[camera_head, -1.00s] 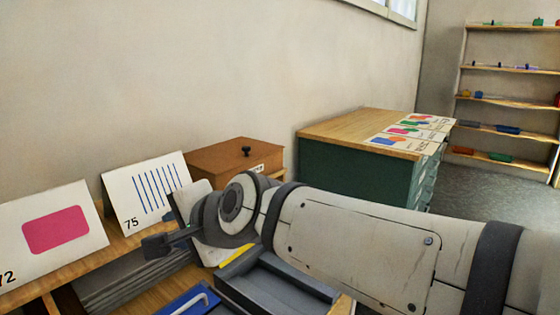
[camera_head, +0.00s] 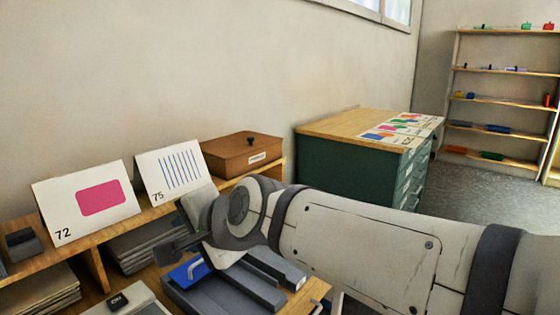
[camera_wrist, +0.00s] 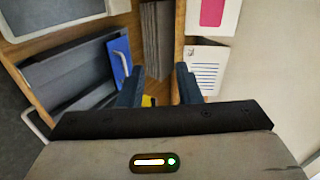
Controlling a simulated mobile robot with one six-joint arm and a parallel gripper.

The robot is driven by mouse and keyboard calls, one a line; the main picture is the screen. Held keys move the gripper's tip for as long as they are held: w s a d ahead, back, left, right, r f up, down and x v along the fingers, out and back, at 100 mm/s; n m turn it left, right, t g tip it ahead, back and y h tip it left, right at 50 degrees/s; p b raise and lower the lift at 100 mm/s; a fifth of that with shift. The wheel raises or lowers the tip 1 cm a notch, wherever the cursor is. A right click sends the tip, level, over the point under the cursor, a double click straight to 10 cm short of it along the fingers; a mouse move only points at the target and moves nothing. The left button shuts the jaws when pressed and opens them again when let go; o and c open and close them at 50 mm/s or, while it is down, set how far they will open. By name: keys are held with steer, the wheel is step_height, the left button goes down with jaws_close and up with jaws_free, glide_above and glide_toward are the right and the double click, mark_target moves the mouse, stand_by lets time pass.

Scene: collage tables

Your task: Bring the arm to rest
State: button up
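My arm (camera_head: 365,250) reaches in from the right of the head view, over the table (camera_head: 312,292). My gripper (camera_head: 172,252) is at its left end, above the table and in front of the shelf with the cards. In the wrist view my gripper (camera_wrist: 158,88) shows two dark fingers set apart, open, with nothing held between them. Card 72 (camera_head: 85,205) with a pink patch and card 75 (camera_head: 165,172) with blue lines lean on the shelf behind it. My wrist hides part of the shelf.
A dark grey tray (camera_head: 225,290) and a blue item (camera_head: 188,273) lie below my gripper. Grey stacked sheets (camera_head: 140,245) fill a shelf slot. A brown box (camera_head: 240,152) stands behind. A green cabinet (camera_head: 350,170) is further back, with open floor beside it.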

steer(key=d+n+g+h+p, duration=0.2)
steer(key=d+n+h+p, duration=0.25)
steer(key=d+p, duration=0.85)
steer(key=s+d+f+n+g+h+p, duration=0.1)
steer(key=s+d, duration=0.3)
steer(key=d, duration=0.4)
steer(key=s+d+f+n+g+h+p, duration=0.1)
steer(key=s+d+h+p, duration=0.1)
steer(key=d, duration=0.7)
steer(key=shift+s+n+g+h+p, duration=0.35)
steer(key=shift+s+h, duration=0.3)
steer(key=shift+s, duration=0.25)
